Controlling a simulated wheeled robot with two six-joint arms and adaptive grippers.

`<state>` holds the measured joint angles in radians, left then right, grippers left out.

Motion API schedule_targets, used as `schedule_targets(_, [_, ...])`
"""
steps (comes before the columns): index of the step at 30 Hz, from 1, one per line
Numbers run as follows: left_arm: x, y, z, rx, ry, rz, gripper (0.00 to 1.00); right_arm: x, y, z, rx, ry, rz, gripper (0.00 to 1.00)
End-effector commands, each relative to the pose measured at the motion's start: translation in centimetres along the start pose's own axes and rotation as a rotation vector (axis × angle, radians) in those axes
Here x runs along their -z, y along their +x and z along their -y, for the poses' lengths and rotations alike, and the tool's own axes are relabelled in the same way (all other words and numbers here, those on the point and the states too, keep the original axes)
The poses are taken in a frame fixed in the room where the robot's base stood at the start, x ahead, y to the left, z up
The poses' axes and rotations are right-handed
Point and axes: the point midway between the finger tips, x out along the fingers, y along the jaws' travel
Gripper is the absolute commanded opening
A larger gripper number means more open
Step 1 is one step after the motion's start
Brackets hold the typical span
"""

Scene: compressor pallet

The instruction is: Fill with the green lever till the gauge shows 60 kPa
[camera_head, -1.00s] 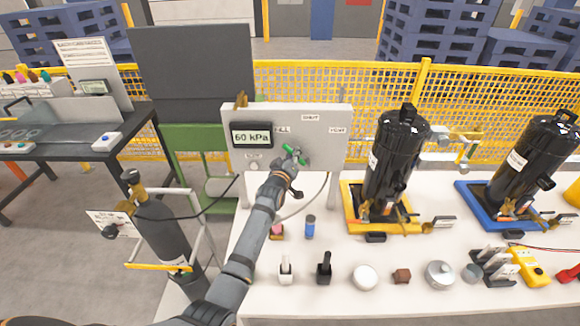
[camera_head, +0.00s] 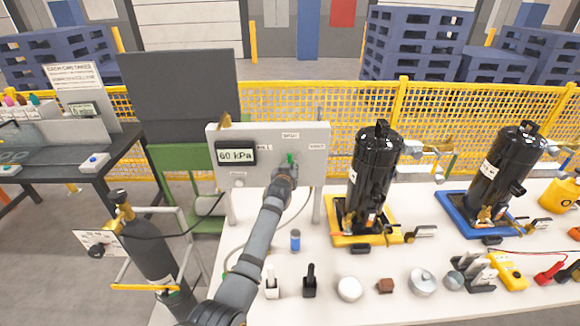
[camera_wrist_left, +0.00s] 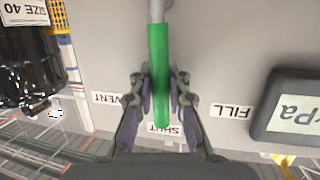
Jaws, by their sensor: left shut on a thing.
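The green lever (camera_head: 290,159) stands upright on the front of the grey panel (camera_head: 310,140), pointing at the SHUT label, between FILL and VENT. It also shows in the left wrist view (camera_wrist_left: 159,60), upside down there, with its end toward the SHUT label. The gauge (camera_head: 236,154) on the panel's left side reads 60 kPa. My left gripper (camera_head: 287,170) is at the lever; in the left wrist view its fingers (camera_wrist_left: 160,88) close around the lever from both sides. My right gripper is not in view.
A dark gas cylinder (camera_head: 150,245) stands in a frame left of the table. A black compressor (camera_head: 372,178) on a yellow base is right of the panel, another (camera_head: 505,175) on a blue base farther right. Small parts line the table's front.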

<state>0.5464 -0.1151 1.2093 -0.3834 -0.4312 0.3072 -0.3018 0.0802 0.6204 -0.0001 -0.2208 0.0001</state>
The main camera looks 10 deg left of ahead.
Motion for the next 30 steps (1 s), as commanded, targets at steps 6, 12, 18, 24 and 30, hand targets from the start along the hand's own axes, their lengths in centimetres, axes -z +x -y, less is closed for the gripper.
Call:
schedule_targets(6, [-0.45, -0.01, -0.1, 0.004, 0.019, 0.012, 0.0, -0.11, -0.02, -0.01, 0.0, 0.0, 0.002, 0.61])
schedule_targets(12, [-0.5, -0.01, -0.11, 0.004, 0.02, 0.013, 0.0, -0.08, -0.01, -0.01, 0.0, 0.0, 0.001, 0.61])
schedule_targets(18, [-0.52, -0.01, -0.1, 0.004, 0.019, 0.014, 0.24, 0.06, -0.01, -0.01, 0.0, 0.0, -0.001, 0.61])
schedule_targets(24, [-0.29, -0.01, -0.06, 0.004, 0.02, 0.009, 0.39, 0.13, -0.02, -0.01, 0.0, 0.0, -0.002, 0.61])
schedule_targets(30, [-0.19, -0.07, -0.05, 0.005, 0.02, 0.007, 0.39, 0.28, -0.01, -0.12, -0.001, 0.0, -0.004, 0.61])
